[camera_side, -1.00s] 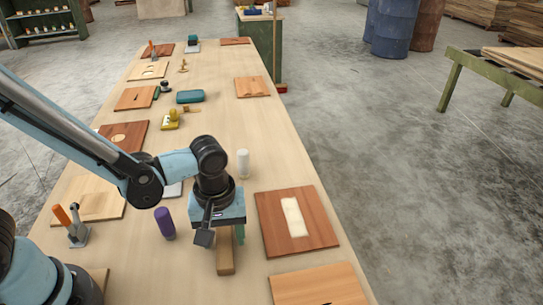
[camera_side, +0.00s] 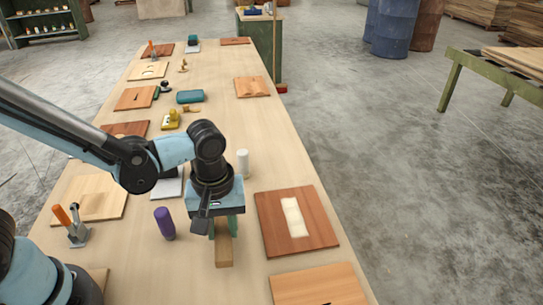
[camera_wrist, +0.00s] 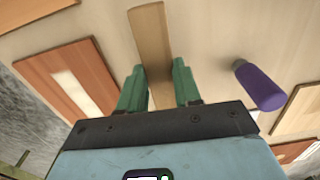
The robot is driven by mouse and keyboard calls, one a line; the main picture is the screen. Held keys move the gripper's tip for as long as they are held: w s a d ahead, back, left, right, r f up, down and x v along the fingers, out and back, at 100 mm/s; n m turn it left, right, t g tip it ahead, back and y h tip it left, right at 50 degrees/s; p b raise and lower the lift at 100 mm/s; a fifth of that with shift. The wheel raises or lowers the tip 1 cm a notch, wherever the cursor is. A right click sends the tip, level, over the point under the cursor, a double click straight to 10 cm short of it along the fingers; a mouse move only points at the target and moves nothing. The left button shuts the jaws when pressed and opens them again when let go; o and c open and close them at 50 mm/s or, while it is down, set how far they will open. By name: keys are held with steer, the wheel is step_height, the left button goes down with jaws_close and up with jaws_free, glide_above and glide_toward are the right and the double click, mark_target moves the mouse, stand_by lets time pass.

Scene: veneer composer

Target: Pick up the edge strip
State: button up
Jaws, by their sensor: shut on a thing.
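The edge strip (camera_side: 223,250) is a narrow, light brown wooden bar. In the side view its near end sticks out below my gripper (camera_side: 223,228), and its far part is hidden behind the gripper. In the wrist view the strip (camera_wrist: 149,38) runs up the picture between the two green fingers of my gripper (camera_wrist: 158,88). The fingers are shut on its sides. I cannot tell whether the strip is clear of the tabletop.
A reddish panel with a pale patch (camera_side: 270,223) lies to the right. A toggle clamp with an orange handle (camera_side: 76,236) is further left.

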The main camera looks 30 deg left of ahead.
steer(key=s+d+r, duration=0.6)
steer(key=s+r, duration=0.2)
steer(key=s, duration=0.1)
steer(key=shift+s+d+r, duration=0.15)
steer(key=shift+s+d, duration=0.1)
steer(key=shift+s, duration=0.1)
steer(key=o, duration=0.5)
steer(key=shift+c, duration=0.2)
steer(key=c, duration=0.4)
steer(key=shift+o, duration=0.2)
steer(key=w+f, duration=0.1)
steer(key=w, duration=1)
steer(key=w+d+f, duration=0.1)
steer(key=w+f, duration=0.1)
steer(key=w, duration=1)
steer(key=shift+d+n, duration=0.3)
steer(key=shift+w+f, duration=0.1)
